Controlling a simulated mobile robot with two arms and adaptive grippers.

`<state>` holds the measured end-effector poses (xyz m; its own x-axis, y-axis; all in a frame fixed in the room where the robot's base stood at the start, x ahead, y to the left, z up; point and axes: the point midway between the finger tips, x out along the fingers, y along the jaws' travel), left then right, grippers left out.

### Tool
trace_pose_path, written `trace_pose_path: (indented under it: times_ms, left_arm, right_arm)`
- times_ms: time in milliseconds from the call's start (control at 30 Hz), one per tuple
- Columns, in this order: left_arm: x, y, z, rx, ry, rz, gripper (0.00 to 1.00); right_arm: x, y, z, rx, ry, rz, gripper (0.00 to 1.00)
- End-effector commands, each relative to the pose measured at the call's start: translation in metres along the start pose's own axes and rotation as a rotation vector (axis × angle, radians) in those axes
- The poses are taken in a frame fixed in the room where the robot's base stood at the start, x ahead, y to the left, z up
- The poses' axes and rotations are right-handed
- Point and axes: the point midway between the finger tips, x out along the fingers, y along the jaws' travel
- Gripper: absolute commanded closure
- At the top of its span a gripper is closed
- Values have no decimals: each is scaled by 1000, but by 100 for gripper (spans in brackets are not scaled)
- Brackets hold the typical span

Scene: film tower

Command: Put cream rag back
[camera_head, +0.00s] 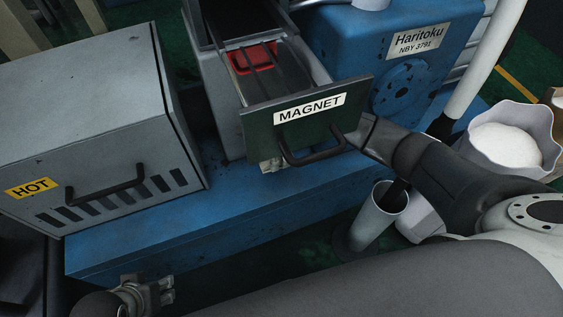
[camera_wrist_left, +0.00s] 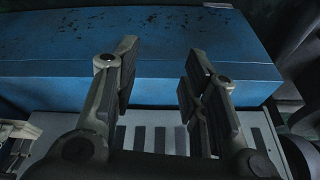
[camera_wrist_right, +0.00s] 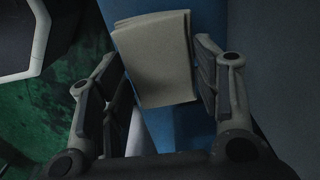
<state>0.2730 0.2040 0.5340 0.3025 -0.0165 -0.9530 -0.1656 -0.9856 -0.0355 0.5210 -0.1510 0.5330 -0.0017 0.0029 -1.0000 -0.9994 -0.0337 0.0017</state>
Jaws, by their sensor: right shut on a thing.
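The cream rag (camera_wrist_right: 155,62) shows in the right wrist view as a folded, flat piece. It sits between the fingers of my right gripper (camera_wrist_right: 155,85), which is shut on it. In the head view my right arm comes in from the right to the edge of the drawer marked MAGNET (camera_head: 258,120); the drawer front hides much of that gripper. The rag itself cannot be made out clearly there. My left gripper (camera_head: 160,292) is low at the front left, open and empty; its spread fingers also show in the left wrist view (camera_wrist_left: 160,85).
The drawer stands open with a red item (camera_head: 255,57) inside. A grey box marked HOT (camera_head: 90,120) stands left on the blue base (camera_head: 200,230). A grey tube (camera_head: 372,222) and a pale container with white contents (camera_head: 508,140) stand right, near my right arm.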

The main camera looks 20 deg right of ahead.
Motion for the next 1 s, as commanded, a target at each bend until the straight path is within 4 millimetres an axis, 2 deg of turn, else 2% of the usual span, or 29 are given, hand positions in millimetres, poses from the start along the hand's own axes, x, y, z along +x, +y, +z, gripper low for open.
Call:
trace_pose_path:
  times_ms: [33, 100, 333, 533, 633, 867, 1000]
  left_arm:
    - [11, 0, 4, 0, 0, -1, 60]
    - [15, 1, 0, 1, 27, 0, 60]
    - [17, 9, -65, 10, 311, 15, 60]
    - [6, 14, -110, 15, 525, 27, 60]
    - [0, 16, -123, 16, 592, 30, 60]
    - [-8, 19, -138, 17, 673, 36, 60]
    - [-21, 23, -161, 19, 810, 45, 60]
  right_arm:
    - [17, 1, 1, 0, -1, 3, 62]
    - [26, 1, 1, -1, -1, 3, 62]
    - [42, 1, 0, 0, -1, 2, 62]
    - [53, 0, 0, -1, -1, 1, 62]
    - [56, 0, 0, -1, 0, 1, 62]
    - [60, 1, 0, 0, 0, 2, 62]
    - [70, 1, 0, 0, -1, 3, 62]
